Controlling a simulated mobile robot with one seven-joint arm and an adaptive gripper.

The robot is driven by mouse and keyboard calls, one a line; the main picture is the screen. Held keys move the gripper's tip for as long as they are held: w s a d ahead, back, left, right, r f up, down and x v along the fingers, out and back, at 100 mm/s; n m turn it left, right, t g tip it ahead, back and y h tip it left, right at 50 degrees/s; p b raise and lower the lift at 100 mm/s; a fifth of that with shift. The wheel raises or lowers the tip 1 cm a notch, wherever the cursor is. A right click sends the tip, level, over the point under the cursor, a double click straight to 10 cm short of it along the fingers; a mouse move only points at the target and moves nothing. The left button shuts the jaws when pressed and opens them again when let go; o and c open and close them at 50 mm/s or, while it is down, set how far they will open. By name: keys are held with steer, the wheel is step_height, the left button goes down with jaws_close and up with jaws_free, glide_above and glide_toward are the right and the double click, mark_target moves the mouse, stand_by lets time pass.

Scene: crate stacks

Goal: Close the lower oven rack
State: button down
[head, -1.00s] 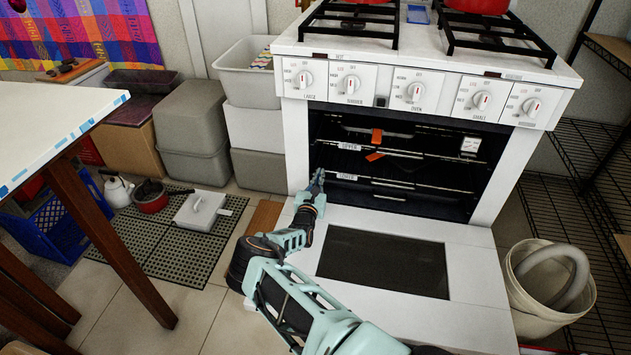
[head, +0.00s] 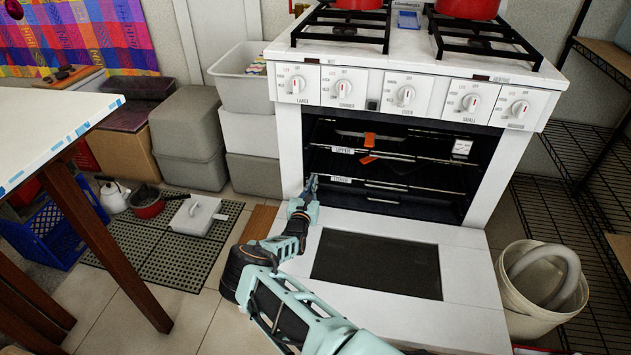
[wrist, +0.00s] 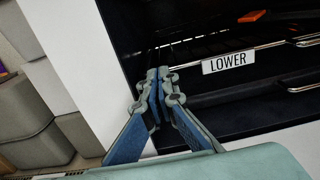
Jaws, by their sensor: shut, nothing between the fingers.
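The lower oven rack (head: 395,189) is a dark wire rack with a light front bar, low inside the open oven. Its white LOWER label (head: 341,180) is near the left end of the bar; the label (wrist: 228,62) is clear in the wrist view. My gripper (head: 311,181) is at the left side of the oven opening, left of the label. In the wrist view my gripper (wrist: 158,82) has its fingertips together and empty, by the left end of the rack's bar. I cannot tell whether they touch it. The rack's far part is dark.
The oven door (head: 470,285) is folded down under my arm. The upper rack's UPPER label (head: 343,150) and orange pieces (head: 369,140) are above. Grey bins (head: 255,172) stand left of the oven, a white bin (head: 530,313) right. A table (head: 50,110) is at left.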

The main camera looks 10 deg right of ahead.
steer(key=p+v, duration=0.4)
steer(key=v, duration=0.7)
steer(key=shift+s+a, duration=0.15)
steer(key=shift+s, duration=0.2)
